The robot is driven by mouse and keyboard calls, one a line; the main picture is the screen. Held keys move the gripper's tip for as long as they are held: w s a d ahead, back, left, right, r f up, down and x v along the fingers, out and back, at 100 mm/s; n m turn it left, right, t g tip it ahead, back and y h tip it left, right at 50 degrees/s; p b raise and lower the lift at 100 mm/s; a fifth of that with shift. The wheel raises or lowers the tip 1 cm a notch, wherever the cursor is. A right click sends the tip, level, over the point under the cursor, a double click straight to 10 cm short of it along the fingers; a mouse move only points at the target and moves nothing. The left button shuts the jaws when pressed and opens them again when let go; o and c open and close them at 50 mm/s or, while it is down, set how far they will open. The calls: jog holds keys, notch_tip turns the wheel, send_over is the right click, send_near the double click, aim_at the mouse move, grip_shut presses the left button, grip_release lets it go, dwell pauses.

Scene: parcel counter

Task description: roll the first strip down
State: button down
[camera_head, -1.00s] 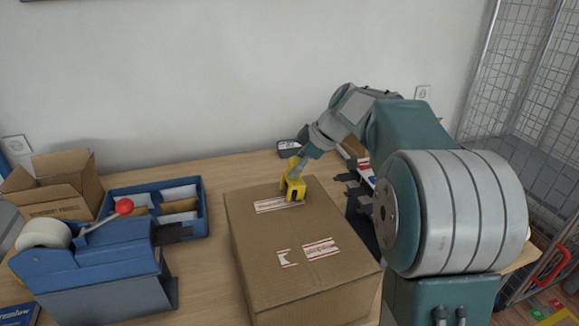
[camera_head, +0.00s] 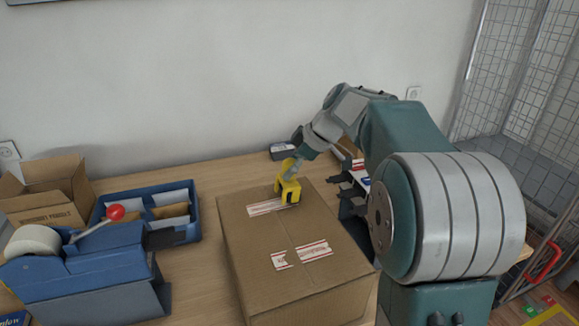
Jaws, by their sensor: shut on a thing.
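A large closed cardboard box (camera_head: 300,262) stands on the table in front of me. Red-and-white strips lie on its top: a far strip (camera_head: 262,208), a nearer right strip (camera_head: 314,251) and a short piece (camera_head: 280,261) to its left. A yellow tool (camera_head: 287,191) is at the right end of the far strip, at or just above the box top. My gripper (camera_head: 292,167) is shut on the yellow tool from above. The tool hides the right end of the far strip, and I cannot tell whether it touches the strip.
A blue tape dispenser (camera_head: 85,262) with a red-knobbed lever stands at the left. Behind it are an open carton (camera_head: 50,195) and a blue tray (camera_head: 190,232). A wire cage (camera_head: 515,90) stands at the right.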

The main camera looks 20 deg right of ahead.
jog(key=shift+s, duration=1.2)
jog(key=shift+f, duration=0.35)
jog(key=shift+s+a+f, duration=0.1)
jog(key=shift+a, duration=1.35)
jog(key=shift+a, duration=0.1)
jog(key=shift+s+a, duration=0.1)
jog(key=shift+a, duration=1.3)
jog(key=shift+a+f, duration=0.1)
jog(key=shift+a, duration=1.4)
